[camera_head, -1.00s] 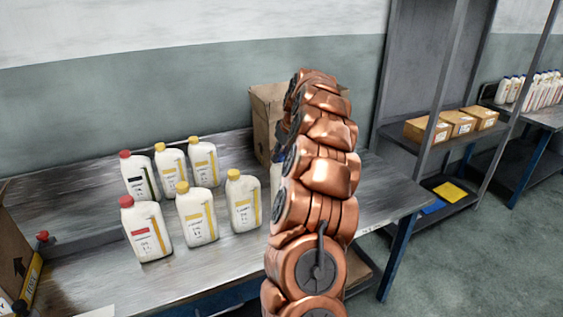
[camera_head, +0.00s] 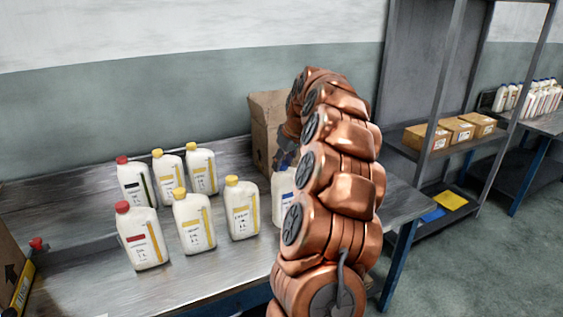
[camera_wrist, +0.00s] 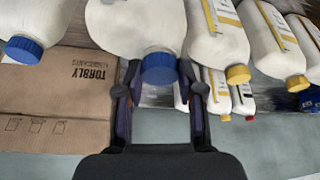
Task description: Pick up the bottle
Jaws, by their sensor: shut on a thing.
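In the wrist view a white bottle (camera_wrist: 135,28) with a blue cap (camera_wrist: 158,68) sits between the two fingers of my gripper (camera_wrist: 159,88). The fingers are shut on it around its cap and neck. In the head view my arm hides most of a white bottle (camera_head: 282,197) at the right of the bottle group; it seems to be the same one. The arm also hides most of my gripper there. I cannot tell whether the bottle touches the table (camera_head: 110,291).
A second blue-capped bottle (camera_wrist: 32,20) is left in the wrist view, by a cardboard box (camera_wrist: 62,92). Several yellow- and red-capped bottles (camera_head: 193,221) stand close by on the left. A metal shelf (camera_head: 447,80) stands at right.

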